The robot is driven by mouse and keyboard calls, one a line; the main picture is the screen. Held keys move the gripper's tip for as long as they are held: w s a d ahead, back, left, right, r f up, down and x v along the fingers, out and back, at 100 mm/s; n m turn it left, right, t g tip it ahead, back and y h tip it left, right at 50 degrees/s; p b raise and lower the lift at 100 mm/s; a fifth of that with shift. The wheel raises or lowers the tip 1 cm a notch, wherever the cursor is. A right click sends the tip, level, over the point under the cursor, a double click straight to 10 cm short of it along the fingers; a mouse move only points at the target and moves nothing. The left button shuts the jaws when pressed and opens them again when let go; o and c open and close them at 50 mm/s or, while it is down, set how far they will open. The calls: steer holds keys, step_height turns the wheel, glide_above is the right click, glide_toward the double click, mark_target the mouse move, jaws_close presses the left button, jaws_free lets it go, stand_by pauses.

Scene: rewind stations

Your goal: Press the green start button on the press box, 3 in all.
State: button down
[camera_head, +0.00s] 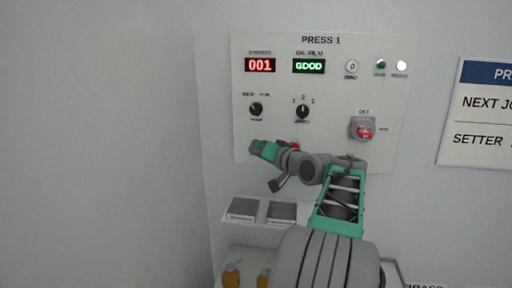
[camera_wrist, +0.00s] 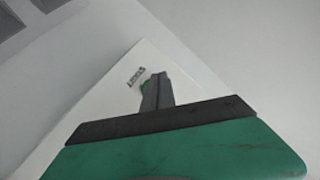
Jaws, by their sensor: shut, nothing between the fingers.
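The press box panel (camera_head: 350,85), headed PRESS 1, is on the wall ahead. Its red counter (camera_head: 260,65) reads 001 and a green display (camera_head: 309,66) reads GOOD. The green start button (camera_head: 256,143) is at the panel's lower left; in the wrist view only a green sliver (camera_wrist: 147,84) shows beside my fingertips, under a small label. My gripper (camera_wrist: 156,88) is shut and empty, its tips at the button. I cannot tell whether they touch or press it. In the head view my gripper (camera_head: 262,149) covers part of the button.
A red button (camera_head: 294,147) is partly hidden behind my arm. Dials (camera_head: 302,111) and a red switch (camera_head: 364,130) sit on the panel. Two grey-topped trays (camera_head: 242,209) and yellow bottles (camera_head: 232,274) are below. A sign (camera_head: 480,110) hangs at the right.

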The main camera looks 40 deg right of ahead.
steer(key=shift+d, duration=0.1)
steer(key=shift+w+d, duration=0.25)
steer(key=shift+w+d+p, duration=0.25)
steer(key=shift+d+p, duration=0.05)
steer(key=shift+p, duration=0.15)
stand_by(0.5)
steer(key=shift+s, duration=0.1)
steer(key=shift+s+a+b, duration=0.4)
steer(key=shift+a+b, duration=0.2)
